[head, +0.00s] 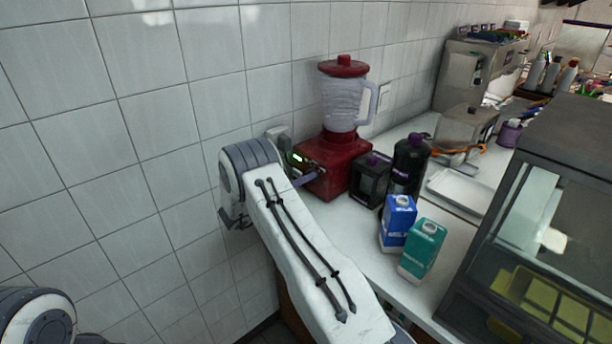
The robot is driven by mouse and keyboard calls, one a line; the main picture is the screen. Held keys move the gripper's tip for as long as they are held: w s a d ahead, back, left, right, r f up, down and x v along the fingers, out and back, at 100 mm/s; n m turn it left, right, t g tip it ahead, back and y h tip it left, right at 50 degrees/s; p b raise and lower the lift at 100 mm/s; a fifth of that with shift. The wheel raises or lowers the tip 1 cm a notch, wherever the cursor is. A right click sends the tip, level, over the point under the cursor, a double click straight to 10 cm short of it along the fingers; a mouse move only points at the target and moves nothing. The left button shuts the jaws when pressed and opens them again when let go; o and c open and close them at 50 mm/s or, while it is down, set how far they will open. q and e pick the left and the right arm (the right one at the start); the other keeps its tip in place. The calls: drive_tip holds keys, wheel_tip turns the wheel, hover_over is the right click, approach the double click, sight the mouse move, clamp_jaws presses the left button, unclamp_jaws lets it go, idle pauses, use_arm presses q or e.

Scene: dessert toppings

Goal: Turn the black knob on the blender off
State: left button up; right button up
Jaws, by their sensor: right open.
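The blender stands against the tiled wall, with a red base (335,168), a clear ribbed jug (343,102) and a red lid (343,66). My right arm reaches up from the bottom. My right gripper (306,179) is mostly hidden behind my own wrist; a greyish finger shows close to the blender's front panel. It is open. I cannot tell whether it touches the panel. The black knob is not clearly visible; the gripper and wrist cover part of the panel. Only part of my left arm shows at bottom left.
A black grinder-like box (370,180), a dark bottle (408,165), a blue carton (397,224) and a teal carton (422,250) crowd the counter right of the blender. A white tray (458,190) lies behind them. A glass display case (540,230) stands at right.

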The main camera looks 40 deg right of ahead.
drive_tip(key=shift+d, duration=1)
drive_tip(key=shift+w, duration=0.1)
clamp_jaws()
drive_tip(key=shift+f+n+b, duration=0.2)
drive_tip(key=shift+n+b, duration=0.7)
drive_tip(key=shift+n, duration=0.1)
drive_tip(key=shift+n+b, duration=0.65)
drive_tip(key=shift+n, duration=0.15)
drive_tip(key=n+b, duration=0.1)
drive_tip(key=n, duration=0.2)
drive_tip(key=shift+a+n+b, duration=0.1)
drive_tip(key=shift+n+b, duration=0.3)
drive_tip(key=n, duration=0.4)
drive_tip(key=shift+b, duration=0.4)
drive_tip(key=n, duration=0.4)
drive_tip(key=shift+n, duration=0.3)
